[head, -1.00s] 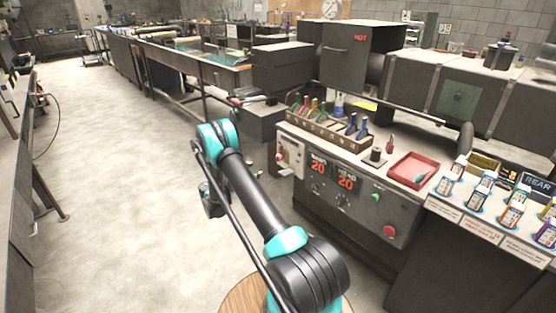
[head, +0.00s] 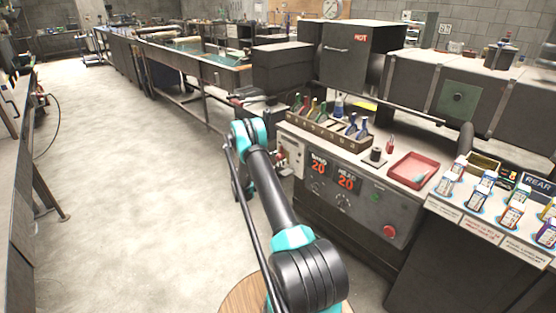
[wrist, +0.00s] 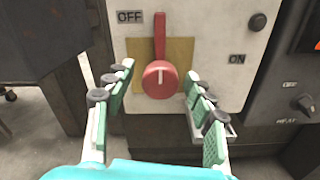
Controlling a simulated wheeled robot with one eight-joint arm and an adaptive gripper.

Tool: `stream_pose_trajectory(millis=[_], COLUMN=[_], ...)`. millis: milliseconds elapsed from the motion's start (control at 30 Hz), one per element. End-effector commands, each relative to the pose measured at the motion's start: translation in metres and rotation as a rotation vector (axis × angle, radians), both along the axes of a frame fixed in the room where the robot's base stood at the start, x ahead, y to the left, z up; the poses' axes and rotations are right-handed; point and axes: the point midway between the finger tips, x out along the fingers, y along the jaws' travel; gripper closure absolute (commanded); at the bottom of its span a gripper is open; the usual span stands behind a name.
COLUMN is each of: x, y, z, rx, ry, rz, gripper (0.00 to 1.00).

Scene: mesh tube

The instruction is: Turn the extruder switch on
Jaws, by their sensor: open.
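The extruder switch (wrist: 160,78) is a red rotary knob with a long handle on a pale panel in the wrist view. Its handle points straight up, between the OFF label (wrist: 130,17) at upper left and the ON label (wrist: 237,59) at right. My gripper (wrist: 158,85) is open, with one green-padded finger on each side of the knob, low in the picture. I cannot tell whether a finger touches the knob.
The dark control cabinet (head: 345,205) has two red 20 displays, a green button (head: 376,197) and a red button (head: 390,231). A tool rack (head: 325,127) and red tray (head: 413,169) stand on top. The floor (head: 120,190) to the left is clear.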

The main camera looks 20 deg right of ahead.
Motion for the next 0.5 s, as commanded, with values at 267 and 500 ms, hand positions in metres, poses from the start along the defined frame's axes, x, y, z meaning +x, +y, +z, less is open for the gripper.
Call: stream_pose_trajectory(millis=[267,500], x=[0.0013,0.0012], y=[-0.0038,-0.0035], z=[0.0001,0.0001], rx=[0.0,0.0], ry=[0.0,0.0], rz=[0.0,0.0], gripper=[0.46,0.67])
